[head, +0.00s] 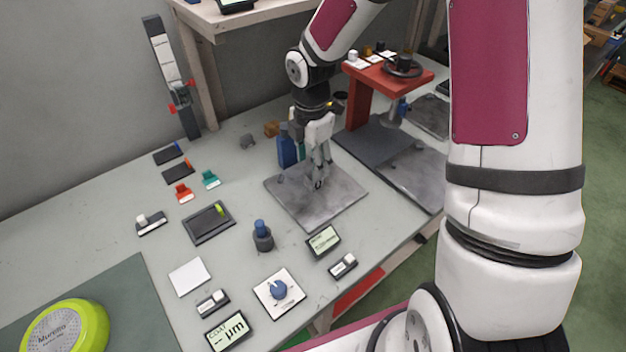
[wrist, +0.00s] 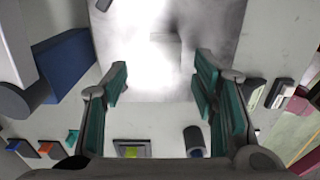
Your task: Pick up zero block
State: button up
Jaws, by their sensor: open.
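My gripper (head: 318,184) is open and points down over the grey metal plate (head: 338,203) on the bench. In the wrist view my gripper (wrist: 161,82) shows its two teal-padded fingers apart, with nothing between the pads. A pale, low square block (wrist: 166,50), which may be the zero block, lies on the bright plate (wrist: 222,20) just beyond the fingertips. Glare washes out its edges. In the head view I cannot make this block out; the fingers cover that spot. A small dark piece (head: 282,180) sits near the plate's left corner.
A red stand (head: 362,98) is at the right.

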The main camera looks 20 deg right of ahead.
jog(key=shift+s+d+f, duration=0.1)
jog(key=shift+d+f, duration=0.05)
jog(key=shift+f, duration=1.3)
jog(key=shift+s+d+f, duration=0.1)
jog(key=shift+f, duration=1.3)
grip_shut()
